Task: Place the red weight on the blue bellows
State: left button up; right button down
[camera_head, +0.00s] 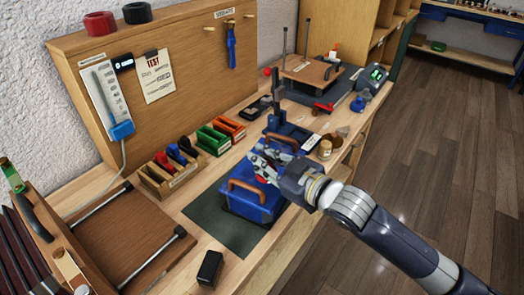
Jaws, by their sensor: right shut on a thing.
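The blue bellows (240,207) appears to be the blue box-like body with a brown curved handle, on the dark green mat in the middle of the bench. My right gripper (264,168) reaches in from the lower right and is over its top. It is shut on a small red thing, seemingly the red weight (265,176), mostly hidden by the fingers. I cannot tell whether the weight touches the bellows. My left gripper is not in view.
A wooden rack (172,181) and green and orange holders (213,138) stand behind the bellows. A black box (210,268) is near the front edge. A brown board (130,232) lies at left. The green mat (208,222) has bare room left of the bellows.

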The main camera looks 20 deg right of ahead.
jog(key=w, duration=0.2)
jog(key=w+d, duration=0.1)
jog(key=w, duration=0.3)
jog(key=shift+w+d+f+p, duration=0.2)
jog(key=shift+d+f+p, duration=0.05)
jog(key=shift+f+p, duration=0.1)
notch_tip(320, 180, down, 3)
jog(key=shift+r, duration=0.1)
jog(key=shift+f, duration=0.25)
jog(key=shift+f, duration=0.15)
jog(key=c, duration=1.4)
grip_release()
jog(key=shift+c, duration=0.2)
